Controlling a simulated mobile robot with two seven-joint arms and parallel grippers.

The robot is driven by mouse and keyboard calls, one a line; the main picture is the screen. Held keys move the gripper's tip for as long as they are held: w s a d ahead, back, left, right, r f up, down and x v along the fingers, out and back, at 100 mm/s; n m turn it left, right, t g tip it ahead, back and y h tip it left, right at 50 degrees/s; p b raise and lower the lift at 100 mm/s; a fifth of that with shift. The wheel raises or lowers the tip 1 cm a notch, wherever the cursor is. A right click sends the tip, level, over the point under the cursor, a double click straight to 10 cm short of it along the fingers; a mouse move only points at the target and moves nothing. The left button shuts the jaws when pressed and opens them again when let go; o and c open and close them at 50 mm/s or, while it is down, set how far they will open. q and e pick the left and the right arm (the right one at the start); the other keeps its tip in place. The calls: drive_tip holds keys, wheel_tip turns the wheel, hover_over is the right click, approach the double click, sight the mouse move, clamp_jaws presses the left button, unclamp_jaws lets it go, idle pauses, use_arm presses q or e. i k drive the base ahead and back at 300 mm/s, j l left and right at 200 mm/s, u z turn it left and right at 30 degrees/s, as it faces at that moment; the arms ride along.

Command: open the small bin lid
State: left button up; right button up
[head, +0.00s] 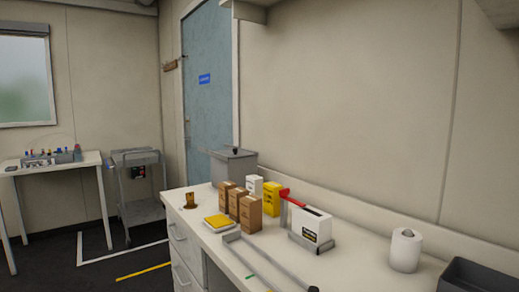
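A small grey bin (234,170) stands on the white counter, at its far end near the blue door. A flat grey lid (228,154) with a small dark knob appears to cover its top, and it looks shut, though it is small at this distance. The bin's lower front is partly hidden by boxes. Neither of my grippers shows in the head view.
Brown cartons (249,211), a yellow box (271,199) and a white box with a red-handled tool (311,230) stand before the bin. A long grey bar (272,264) lies on the counter (350,258). A paper roll (405,250) and dark tray (485,277) are right.

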sight(235, 154)
drive_tip(key=i+j+z, duration=0.5)
drive_tip(key=j, duration=0.15)
drive_tip(key=j+z, duration=0.25)
drive_tip(key=i+j+z, duration=0.25)
drive_tip(key=j, duration=0.25)
drive_tip(key=k, duration=0.1)
